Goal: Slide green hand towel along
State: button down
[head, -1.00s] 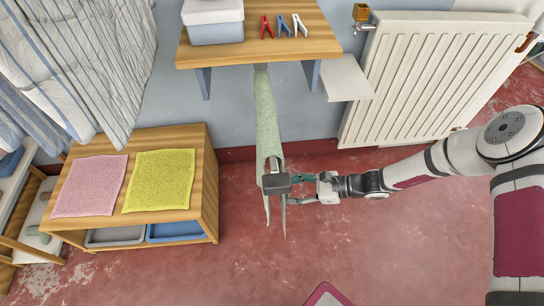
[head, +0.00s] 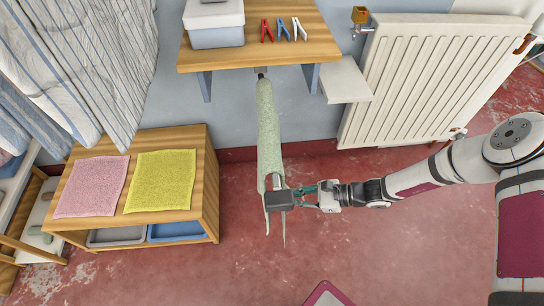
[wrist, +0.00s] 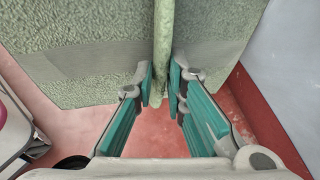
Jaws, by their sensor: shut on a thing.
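The green hand towel (head: 267,125) hangs as a long narrow strip over a rail running out from the wall beneath the shelf. A short dark piece of the rail (head: 261,75) shows bare at the wall end. Thin towel corners hang below at the near end. My gripper (head: 291,195) is at the towel's near end, coming in from the right. In the wrist view, my gripper's teal fingertips (wrist: 162,85) close on a narrow upright fold of the towel (wrist: 90,65). A greyer band crosses the towel there. The contact itself is partly hidden.
Above is a wooden shelf (head: 325,48) with a lidded box (head: 214,25) and several clothes pegs. A white radiator (head: 430,80) stands right. A wooden unit (head: 211,185) at left bears pink (head: 92,186) and yellow (head: 160,181) cloths. The floor in front is mostly clear.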

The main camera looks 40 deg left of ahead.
jog(key=shift+d+f, duration=0.1)
jog(key=shift+f, duration=0.05)
jog(key=shift+s+d+f+p, duration=0.15)
jog(key=shift+s+d+p, duration=0.35)
jog(key=shift+s+d, duration=0.4)
jog(key=c, duration=1.5)
grip_release()
jog(key=shift+w, duration=0.15)
jog(key=shift+c, duration=0.2)
jog(key=v, duration=0.6)
jog(key=shift+r+p, duration=0.2)
jog(key=shift+p, duration=0.25)
jog(key=shift+a, duration=0.1)
